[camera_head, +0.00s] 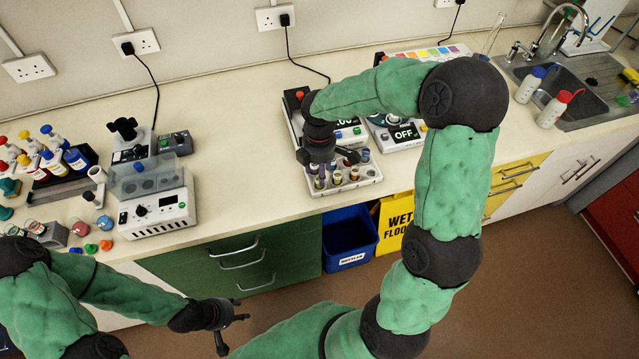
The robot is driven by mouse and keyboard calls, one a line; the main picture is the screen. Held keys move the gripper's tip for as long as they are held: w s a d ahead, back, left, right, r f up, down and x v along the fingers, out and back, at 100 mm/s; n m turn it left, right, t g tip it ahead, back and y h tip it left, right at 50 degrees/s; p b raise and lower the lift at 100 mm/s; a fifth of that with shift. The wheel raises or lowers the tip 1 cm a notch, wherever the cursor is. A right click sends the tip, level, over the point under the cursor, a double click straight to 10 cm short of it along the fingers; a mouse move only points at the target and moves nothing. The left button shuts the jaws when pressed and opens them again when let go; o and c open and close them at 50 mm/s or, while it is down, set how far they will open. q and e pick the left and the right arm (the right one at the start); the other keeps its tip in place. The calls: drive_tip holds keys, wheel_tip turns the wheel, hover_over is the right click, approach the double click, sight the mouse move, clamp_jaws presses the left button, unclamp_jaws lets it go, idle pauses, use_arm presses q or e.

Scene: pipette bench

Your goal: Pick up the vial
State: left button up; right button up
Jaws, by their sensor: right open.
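Several small vials with coloured contents and caps stand upright in a white rack (360,183) near the front edge of the bench; one vial (337,177) shows at the rack's middle. I cannot tell which vial is meant. My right gripper (325,165) points down over the left part of the rack, with its fingers apart. It hides some vials, and I cannot tell whether it touches any. My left gripper (232,327) hangs low in front of the green drawers, away from the bench, with its fingers spread and nothing between them.
Balances (400,134) stand right behind the rack. A white heating device (155,212) stands to the left, beside bottles in a dark rack (62,180). A sink (570,90) with wash bottles is at the right. A blue bin (349,238) and yellow sign (393,222) stand below the bench.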

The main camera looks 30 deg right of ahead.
wheel_tip(320, 180, down, 4)
drive_tip(key=shift+w+d+f+b, duration=0.1)
drive_tip(key=shift+w+f+b, duration=0.1)
drive_tip(key=shift+b, duration=0.3)
drive_tip(key=c, duration=1)
drive_tip(key=shift+c, duration=0.2)
drive_tip(key=shift+r, duration=0.2)
